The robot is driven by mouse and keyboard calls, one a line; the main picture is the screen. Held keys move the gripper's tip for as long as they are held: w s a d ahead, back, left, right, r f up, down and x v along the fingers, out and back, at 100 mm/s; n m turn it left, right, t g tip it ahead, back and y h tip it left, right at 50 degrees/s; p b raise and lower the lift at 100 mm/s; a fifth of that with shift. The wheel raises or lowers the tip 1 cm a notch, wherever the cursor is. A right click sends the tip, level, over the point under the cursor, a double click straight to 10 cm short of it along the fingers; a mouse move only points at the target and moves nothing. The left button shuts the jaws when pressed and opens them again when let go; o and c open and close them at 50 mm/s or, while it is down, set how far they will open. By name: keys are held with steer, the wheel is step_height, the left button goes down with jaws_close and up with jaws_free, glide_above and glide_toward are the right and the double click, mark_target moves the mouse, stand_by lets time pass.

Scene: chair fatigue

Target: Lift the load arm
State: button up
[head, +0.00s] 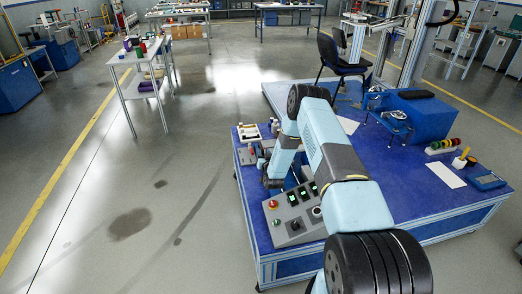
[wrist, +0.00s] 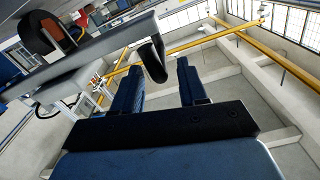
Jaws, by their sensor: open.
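In the wrist view, a long grey bar (wrist: 85,58), which looks like the load arm, runs in from the left and ends in a black grip (wrist: 153,60). My gripper (wrist: 158,68) is open, with its two dark blue fingers apart. In the picture, the black grip lies between the fingertips, closer to the left one; I cannot tell whether it touches or how deep it sits. In the head view, my own arm covers the working area, and I cannot make out the load arm there.
A control panel (head: 293,216) with lit buttons stands at the front of the blue table (head: 390,195). A blue block (head: 425,118), coloured rolls (head: 442,146) and a blue device (head: 487,182) stand to the right. A black chair (head: 338,62) is behind.

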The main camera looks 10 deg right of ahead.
mark_target(262, 148)
steer(key=shift+w, duration=1.95)
jaws_close()
